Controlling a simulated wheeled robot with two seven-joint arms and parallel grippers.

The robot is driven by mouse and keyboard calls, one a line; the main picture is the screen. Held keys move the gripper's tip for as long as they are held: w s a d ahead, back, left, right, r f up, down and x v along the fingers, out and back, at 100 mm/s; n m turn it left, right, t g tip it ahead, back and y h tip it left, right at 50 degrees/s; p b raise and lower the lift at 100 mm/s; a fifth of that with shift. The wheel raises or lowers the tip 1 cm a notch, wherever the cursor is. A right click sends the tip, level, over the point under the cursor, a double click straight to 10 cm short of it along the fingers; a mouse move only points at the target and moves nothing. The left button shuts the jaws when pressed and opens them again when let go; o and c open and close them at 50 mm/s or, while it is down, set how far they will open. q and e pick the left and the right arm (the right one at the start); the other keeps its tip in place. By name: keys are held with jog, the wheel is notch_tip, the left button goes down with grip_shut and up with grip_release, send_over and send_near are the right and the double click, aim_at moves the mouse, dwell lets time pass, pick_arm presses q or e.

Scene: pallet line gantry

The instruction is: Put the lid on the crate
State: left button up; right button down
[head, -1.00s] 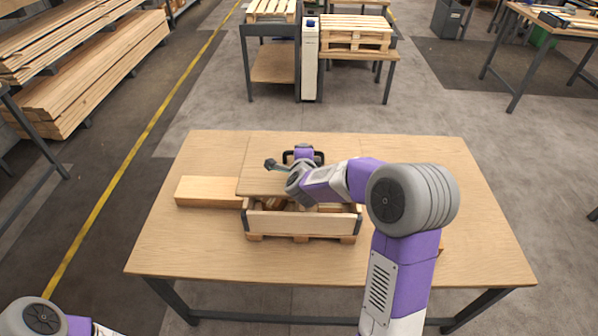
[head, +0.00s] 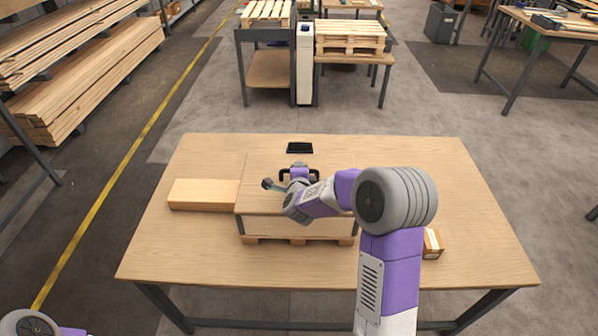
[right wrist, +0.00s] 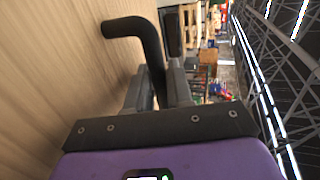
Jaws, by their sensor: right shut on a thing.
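The lid (head: 262,197) is a flat light-wood panel with a black bar handle (head: 285,174). It lies over the top of the crate (head: 300,228), its front edge close along the crate's front wall, and hides the contents. I cannot tell whether it touches the rim all round. My right gripper (head: 299,176) is shut on the handle; my arm covers the lid's right part. In the right wrist view, the fingers (right wrist: 156,88) clasp the black handle (right wrist: 150,38) beside the wood surface. My left gripper is out of view.
A wooden block (head: 203,194) lies left of the crate, close to it. A small cardboard box (head: 432,243) is on the right, beside my arm. A flat black item (head: 300,148) lies behind the lid. The table (head: 190,255) is clear at the front left.

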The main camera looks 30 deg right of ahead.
jog(key=c, duration=1.4)
grip_release()
jog(key=shift+f, duration=0.15)
jog(key=shift+c, duration=0.2)
jog(key=o, duration=0.4)
jog(key=shift+o, duration=0.2)
jog(key=shift+r, duration=0.2)
jog(key=shift+r+p, duration=0.2)
jog(key=shift+p, duration=0.15)
jog(key=p+v, duration=0.1)
jog(key=v, duration=1.1)
jog(key=shift+p, duration=0.4)
jog(key=shift+f, duration=0.1)
